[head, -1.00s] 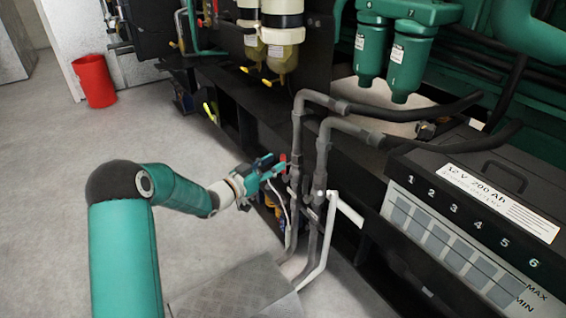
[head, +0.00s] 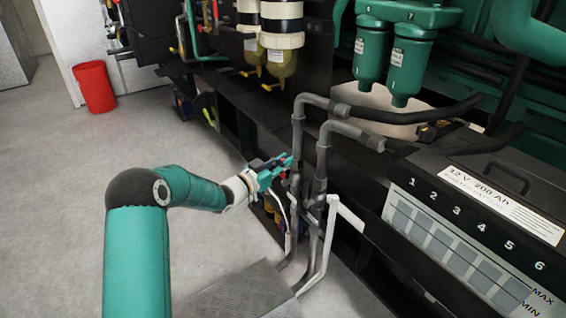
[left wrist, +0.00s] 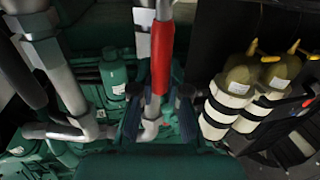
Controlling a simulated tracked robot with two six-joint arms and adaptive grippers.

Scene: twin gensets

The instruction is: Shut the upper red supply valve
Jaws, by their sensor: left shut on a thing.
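The red handle (left wrist: 162,55) of the supply valve runs down the middle of the left wrist view, between the two fingers of my left gripper (left wrist: 160,104). The gripper is shut on it. In the head view my left gripper (head: 274,172) is at the near grey vertical pipe, low beside the black frame. There the gripper covers most of the red handle, so its angle is hard to tell. My right gripper is not in view.
Two grey pipes (head: 322,165) with black hoses rise beside the gripper. A battery box (head: 475,235) stands at right, and cream-topped filter bowls (head: 282,30) hang behind. A red bin (head: 94,84) stands far left. The floor at left is clear.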

